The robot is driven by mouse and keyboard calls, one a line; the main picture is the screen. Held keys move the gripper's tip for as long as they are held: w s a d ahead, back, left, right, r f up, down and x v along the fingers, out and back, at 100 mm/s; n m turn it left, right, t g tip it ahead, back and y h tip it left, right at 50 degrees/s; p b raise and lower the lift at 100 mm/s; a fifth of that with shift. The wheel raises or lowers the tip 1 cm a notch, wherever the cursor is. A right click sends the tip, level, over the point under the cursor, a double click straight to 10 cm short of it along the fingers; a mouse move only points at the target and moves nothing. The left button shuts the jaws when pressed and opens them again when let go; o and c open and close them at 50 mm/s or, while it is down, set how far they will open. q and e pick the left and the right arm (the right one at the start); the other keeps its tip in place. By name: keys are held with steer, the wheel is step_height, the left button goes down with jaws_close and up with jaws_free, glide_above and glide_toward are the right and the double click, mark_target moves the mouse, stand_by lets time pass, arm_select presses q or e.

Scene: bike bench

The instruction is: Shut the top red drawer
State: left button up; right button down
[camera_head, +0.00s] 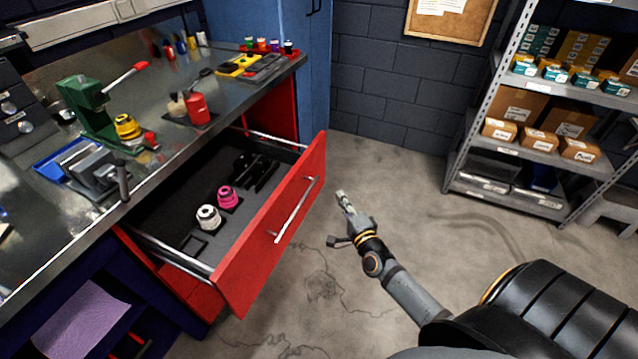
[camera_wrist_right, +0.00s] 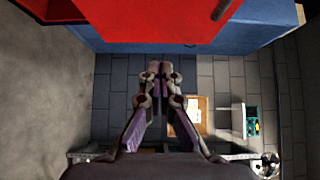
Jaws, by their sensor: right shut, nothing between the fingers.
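The top red drawer (camera_head: 268,233) is pulled far out from under the metal workbench. Its silver bar handle (camera_head: 297,211) runs along the red front. Inside the drawer lie a pink spool-like part (camera_head: 228,197), a white one (camera_head: 208,216) and some black parts. My right gripper (camera_head: 341,194) is shut and empty, just to the right of the drawer front and apart from it. In the right wrist view the shut fingers (camera_wrist_right: 159,66) show below a red panel (camera_wrist_right: 150,18), which looks like the drawer front. My left gripper is not in view.
The workbench top (camera_head: 165,165) holds a green press (camera_head: 88,108), a blue tray and a red can. A blue cabinet (camera_head: 304,65) stands behind the drawer. Metal shelving (camera_head: 480,120) with boxes is at the right. The concrete floor between is clear.

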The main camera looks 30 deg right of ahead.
steer(key=b, duration=0.1)
glide_toward(316, 172)
steer(key=w+d, duration=0.2)
steer(key=d, duration=0.2)
steer(key=w, duration=0.1)
steer(key=w+a, duration=0.2)
steer(key=shift+w+a+f, duration=0.1)
steer(key=shift+w+f, duration=0.1)
steer(key=shift+f, duration=0.1)
steer(key=shift+w+a, duration=0.3)
steer(key=shift+a, duration=0.05)
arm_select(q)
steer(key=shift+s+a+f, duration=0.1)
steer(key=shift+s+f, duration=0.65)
arm_select(e)
steer(key=shift+w, duration=0.1)
